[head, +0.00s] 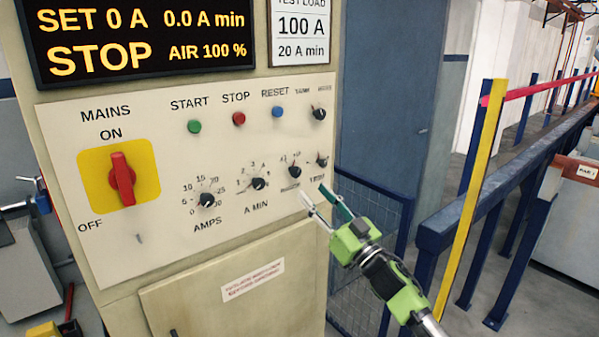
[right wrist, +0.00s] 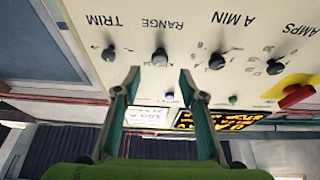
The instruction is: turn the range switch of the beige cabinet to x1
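The beige cabinet (head: 55,120) has a pale control panel. Its range switch is a small black knob (head: 295,171) low on the panel's right side. The right wrist view shows this range knob (right wrist: 160,57) upside down, labelled RANGE, and I cannot read its setting. My right gripper (head: 313,191) is open and empty, just below and right of the range knob in the head view. In the right wrist view its two green fingers (right wrist: 160,75) are spread, with the range knob showing between the tips, apart from it. My left gripper is not in view.
Close by are the trim knob (head: 321,160) on the right and the A MIN knob (head: 258,183) on the left. A red mains switch (head: 122,180) is farther left. A blue railing (head: 450,225) with a yellow post (head: 480,180) stands to the right.

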